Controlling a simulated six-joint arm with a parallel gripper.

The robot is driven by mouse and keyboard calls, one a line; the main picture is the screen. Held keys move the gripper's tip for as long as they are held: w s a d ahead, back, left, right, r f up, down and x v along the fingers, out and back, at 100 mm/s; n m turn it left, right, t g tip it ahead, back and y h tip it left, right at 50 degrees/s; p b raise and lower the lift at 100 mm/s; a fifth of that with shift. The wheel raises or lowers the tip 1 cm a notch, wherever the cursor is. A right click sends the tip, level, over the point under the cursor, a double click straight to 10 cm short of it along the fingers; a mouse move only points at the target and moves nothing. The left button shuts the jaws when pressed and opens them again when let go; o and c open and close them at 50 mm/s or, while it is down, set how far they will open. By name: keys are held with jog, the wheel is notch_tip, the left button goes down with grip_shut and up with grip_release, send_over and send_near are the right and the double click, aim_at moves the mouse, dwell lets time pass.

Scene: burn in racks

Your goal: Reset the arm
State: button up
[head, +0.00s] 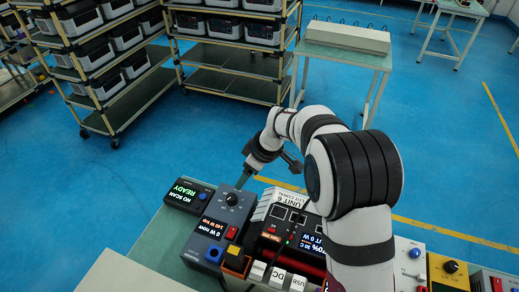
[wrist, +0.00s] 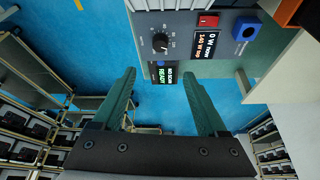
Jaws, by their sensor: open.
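My gripper (head: 244,177) hangs at the end of my bent arm, beyond the far edge of the blue-grey load box as the head view shows it. In the wrist view my gripper (wrist: 160,76) has its two green fingers spread wide, with nothing between them. The load box (head: 219,222) has a black knob, a red switch, an orange display and a blue socket; it also shows at the top of the wrist view (wrist: 180,30). A small black display box (head: 188,194) reads "NO SCAN READY" and appears beyond the fingertips in the wrist view (wrist: 164,75).
A power unit labelled "UNIT 6" (head: 297,202) stands right of the load box, partly hidden by my arm. White DC and USB blocks (head: 277,277) are in front. Racks of units (head: 110,40) and a side table (head: 345,55) stand across the open blue floor.

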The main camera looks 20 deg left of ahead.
jog(key=s+d+r+m+h, duration=0.1)
jog(key=s+d+r+m, duration=0.55)
jog(key=d, duration=0.25)
jog(key=s+d+r+m+h, duration=0.1)
jog(key=s+d+r+m, duration=0.5)
jog(key=d, duration=0.4)
jog(key=s+d+f+m, duration=0.1)
jog(key=s+d+m, duration=0.3)
jog(key=s, duration=0.4)
jog(key=s+d+f+m+g, duration=0.1)
jog(key=s+d+m, duration=0.2)
jog(key=s+m, duration=0.2)
jog(key=s, duration=0.3)
jog(key=shift+d+h, duration=0.4)
jog(key=shift+f, duration=0.1)
